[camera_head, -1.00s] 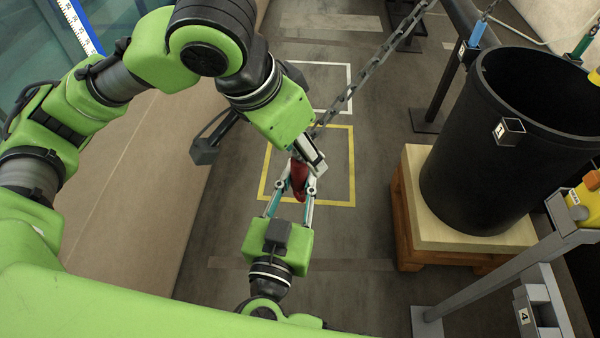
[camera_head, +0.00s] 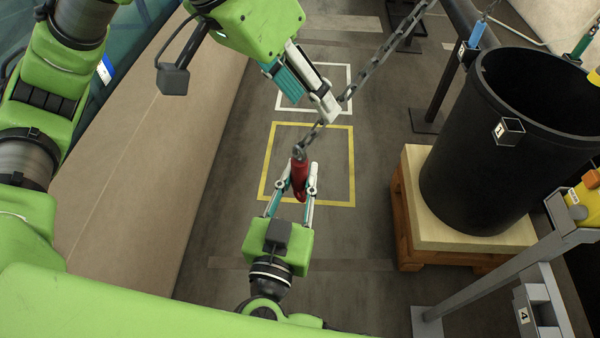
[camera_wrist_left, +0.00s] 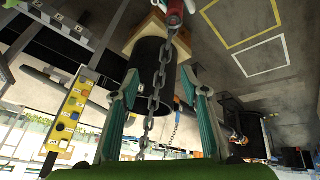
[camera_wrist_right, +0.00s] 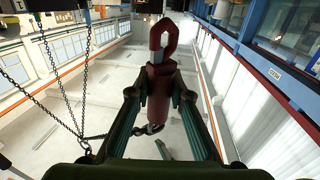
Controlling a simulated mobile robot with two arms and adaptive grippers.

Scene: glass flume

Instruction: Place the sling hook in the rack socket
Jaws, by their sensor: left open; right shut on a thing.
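The red sling hook (camera_head: 300,172) is in the jaws of my right gripper (camera_head: 298,188), above the floor in the head view. It also shows at the top of the left wrist view (camera_wrist_left: 175,12) and between the fingers in the right wrist view (camera_wrist_right: 158,92). A grey chain (camera_head: 372,68) runs from the hook's top up to the upper right. My left gripper (camera_head: 305,95) is open, apart from the hook and above it, close beside the chain. Small grey square sockets numbered 1 (camera_head: 509,131) and 4 (camera_head: 527,318) show at the right; which one is meant I cannot tell.
A large black barrel (camera_head: 480,190) stands on a wooden pallet (camera_head: 412,225) at the right. A grey post frame (camera_head: 500,275) with a yellow part (camera_head: 583,203) stands in front of it. Yellow (camera_head: 353,165) and white floor outlines mark clear floor beyond my right gripper.

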